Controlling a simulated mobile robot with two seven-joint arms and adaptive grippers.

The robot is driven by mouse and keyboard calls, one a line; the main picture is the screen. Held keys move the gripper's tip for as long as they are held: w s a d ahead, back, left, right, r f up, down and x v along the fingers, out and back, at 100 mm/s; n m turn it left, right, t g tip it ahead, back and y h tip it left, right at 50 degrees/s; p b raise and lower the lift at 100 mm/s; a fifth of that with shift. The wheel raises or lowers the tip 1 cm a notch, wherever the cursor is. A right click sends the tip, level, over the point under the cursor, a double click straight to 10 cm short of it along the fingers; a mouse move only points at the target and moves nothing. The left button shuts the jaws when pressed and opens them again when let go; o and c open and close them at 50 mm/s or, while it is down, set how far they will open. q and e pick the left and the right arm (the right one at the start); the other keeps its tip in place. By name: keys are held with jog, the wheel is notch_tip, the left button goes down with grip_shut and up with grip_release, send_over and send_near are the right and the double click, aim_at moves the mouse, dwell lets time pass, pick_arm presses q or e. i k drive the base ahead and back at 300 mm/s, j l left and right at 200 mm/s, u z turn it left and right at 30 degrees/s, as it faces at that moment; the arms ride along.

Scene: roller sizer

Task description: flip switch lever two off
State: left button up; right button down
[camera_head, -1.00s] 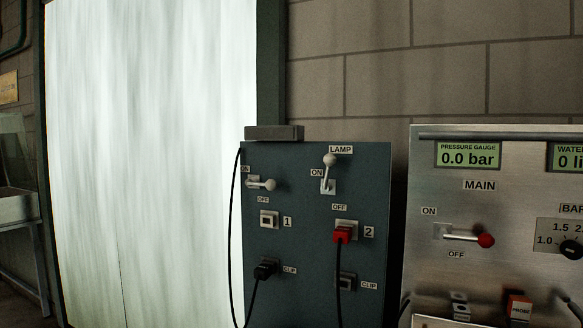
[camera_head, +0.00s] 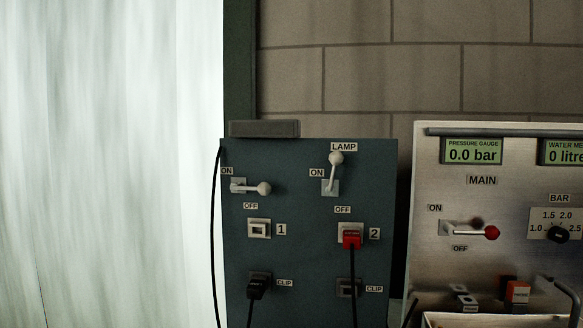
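The blue-grey lamp panel (camera_head: 305,250) stands in the middle of the head view. Its right lever (camera_head: 334,172), above socket 2, has a white knob and points up, beside the ON label. The left lever (camera_head: 252,188), above socket 1, sticks out to the right, between its ON and OFF labels. A red plug (camera_head: 351,237) sits in socket 2, with a cable hanging down. Socket 1 (camera_head: 259,229) looks empty. A black plug (camera_head: 258,287) sits at the left clip socket. Neither of my grippers is in view.
A steel panel (camera_head: 425,200) stands close on the right, with a red-knobbed MAIN lever (camera_head: 485,232) and a pressure gauge (camera_head: 473,152) reading 0.0 bar. A bright white screen (camera_head: 110,160) fills the left. A brick wall (camera_head: 350,75) is behind.

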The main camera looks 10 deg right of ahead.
aim_at(336, 158)
jog(key=i+j, duration=0.1)
jog(key=j, duration=0.35)
jog(key=i+j, duration=0.15)
jog(key=j, duration=0.25)
jog(key=i+j, duration=0.1)
jog(key=j, duration=0.35)
jog(key=z, duration=0.05)
